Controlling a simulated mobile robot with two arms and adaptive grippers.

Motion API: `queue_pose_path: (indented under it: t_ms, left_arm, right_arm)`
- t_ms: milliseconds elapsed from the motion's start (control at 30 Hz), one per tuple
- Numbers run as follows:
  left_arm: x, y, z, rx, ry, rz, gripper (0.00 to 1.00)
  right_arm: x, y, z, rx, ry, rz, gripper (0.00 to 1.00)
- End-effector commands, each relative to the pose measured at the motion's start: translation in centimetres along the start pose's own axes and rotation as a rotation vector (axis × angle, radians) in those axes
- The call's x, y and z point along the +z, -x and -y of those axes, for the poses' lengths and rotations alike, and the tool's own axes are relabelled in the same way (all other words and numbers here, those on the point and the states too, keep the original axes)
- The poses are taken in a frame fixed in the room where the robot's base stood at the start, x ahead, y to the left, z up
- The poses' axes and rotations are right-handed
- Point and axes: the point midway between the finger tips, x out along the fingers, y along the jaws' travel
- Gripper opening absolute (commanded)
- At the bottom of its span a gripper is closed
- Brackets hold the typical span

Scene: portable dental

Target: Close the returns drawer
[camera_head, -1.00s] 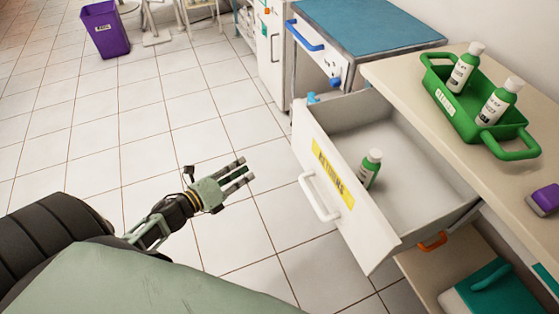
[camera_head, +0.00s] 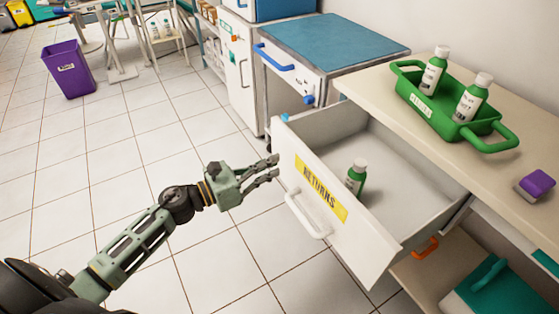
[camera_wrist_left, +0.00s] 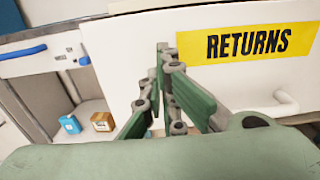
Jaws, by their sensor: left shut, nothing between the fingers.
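The returns drawer (camera_head: 366,247) is pulled well out, with a white front, a yellow "RETURNS" label (camera_head: 320,188) and a white bar handle (camera_head: 307,215). My left gripper (camera_head: 276,168) is shut and empty, at the left part of the drawer front, left of the label and above the handle. In the left wrist view its fingertips (camera_wrist_left: 163,48) point at the white front beside the label (camera_wrist_left: 234,43); whether they touch it I cannot tell. My right gripper is out of view.
The counter (camera_head: 405,122) above the drawer holds a green tray (camera_head: 408,92) with two bottles and a purple item (camera_head: 535,184). A blue-topped cart (camera_head: 335,42) stands behind the drawer. An orange handle (camera_head: 425,248) shows below.

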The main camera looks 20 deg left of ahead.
Motion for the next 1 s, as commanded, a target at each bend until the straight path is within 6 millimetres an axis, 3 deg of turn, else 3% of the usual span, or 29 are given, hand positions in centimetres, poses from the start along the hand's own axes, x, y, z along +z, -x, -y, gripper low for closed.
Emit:
queue_pose_path:
  t_ms: [233,767,1000]
  left_arm:
    - [0.0,-2.8,-0.1,0.001,0.001,0.000,0.00]
    - [-0.1,-3.3,0.0,0.000,0.001,0.000,0.00]
    - [0.0,-5.2,-0.1,0.001,0.001,0.003,0.00]
  right_arm:
    - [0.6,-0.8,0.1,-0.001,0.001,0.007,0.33]
    - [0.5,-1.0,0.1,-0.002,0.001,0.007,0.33]
    - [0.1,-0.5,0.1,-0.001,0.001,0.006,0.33]
